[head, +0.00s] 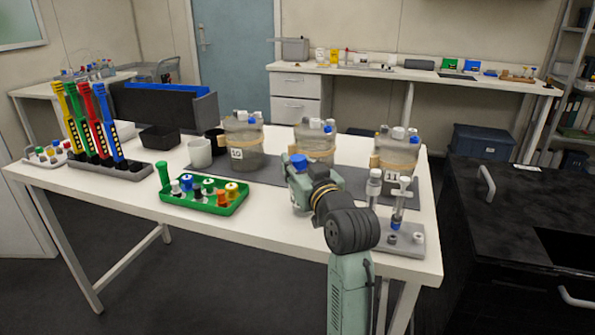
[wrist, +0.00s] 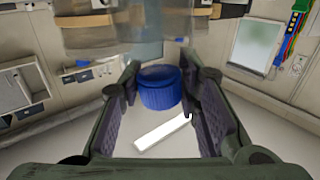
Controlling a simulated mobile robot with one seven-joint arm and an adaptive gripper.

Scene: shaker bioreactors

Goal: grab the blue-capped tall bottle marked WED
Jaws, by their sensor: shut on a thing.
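A blue-capped bottle (wrist: 160,88) stands between the two fingers of my gripper (head: 298,182), which is shut on it. In the head view its blue cap (head: 298,160) shows just above my gripper, which hides most of the body. In the wrist view the cap is centred between the finger pads, with a white label strip (wrist: 162,132) below it. I cannot read any mark on it. I cannot tell whether its base touches the white table (head: 255,228).
Large glass vessels (head: 243,140) with tan bands stand on a grey mat behind my gripper. A stand with a small bottle and a syringe-like piece (head: 398,215) is close on the right. A green tray (head: 203,200) of small bottles and a rack (head: 110,165) of coloured tools are left.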

